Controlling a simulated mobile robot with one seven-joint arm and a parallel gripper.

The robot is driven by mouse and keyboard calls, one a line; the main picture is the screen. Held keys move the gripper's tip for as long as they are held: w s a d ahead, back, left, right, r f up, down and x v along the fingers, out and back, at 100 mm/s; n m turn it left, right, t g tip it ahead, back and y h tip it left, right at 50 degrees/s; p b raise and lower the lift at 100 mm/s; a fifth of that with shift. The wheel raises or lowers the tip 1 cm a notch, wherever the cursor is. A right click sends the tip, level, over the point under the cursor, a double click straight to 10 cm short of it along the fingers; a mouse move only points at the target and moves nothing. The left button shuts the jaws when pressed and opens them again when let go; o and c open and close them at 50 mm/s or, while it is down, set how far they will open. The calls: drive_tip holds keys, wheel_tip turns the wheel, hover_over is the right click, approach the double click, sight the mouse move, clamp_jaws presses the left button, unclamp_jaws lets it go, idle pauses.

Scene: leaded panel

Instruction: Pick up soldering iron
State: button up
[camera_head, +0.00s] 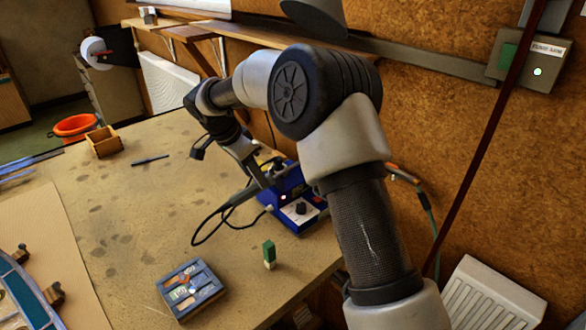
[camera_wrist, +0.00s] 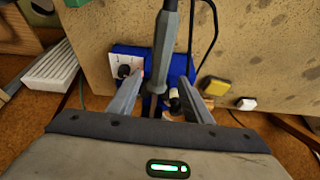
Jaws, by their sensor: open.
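The soldering iron (camera_wrist: 167,30) has a grey handle and dark lower part. In the wrist view it runs down from the top edge to between my fingers. My gripper (camera_wrist: 159,78) is open, with one finger on each side of the iron; I cannot tell whether either touches it. The blue soldering station (camera_head: 297,207) stands at the table's right edge in the head view, below my gripper (camera_head: 264,178). Its white dial panel (camera_wrist: 124,68) shows in the wrist view. The iron's lower tip is hidden behind my gripper body.
A black cable (camera_head: 196,231) loops left of the station. A green-topped piece (camera_head: 269,252) and a small case (camera_head: 191,289) are nearer the front. The table's middle (camera_head: 150,205) is mostly clear. A cork wall is behind.

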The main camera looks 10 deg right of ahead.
sight(274, 178)
drive_tip(key=shift+p+x, duration=0.4)
drive_tip(key=shift+x, duration=2.4)
drive_tip(key=shift+s+d, duration=0.1)
drive_tip(key=shift+d, duration=0.05)
drive_tip(key=shift+c, duration=0.5)
drive_tip(key=shift+r, duration=0.1)
clamp_jaws()
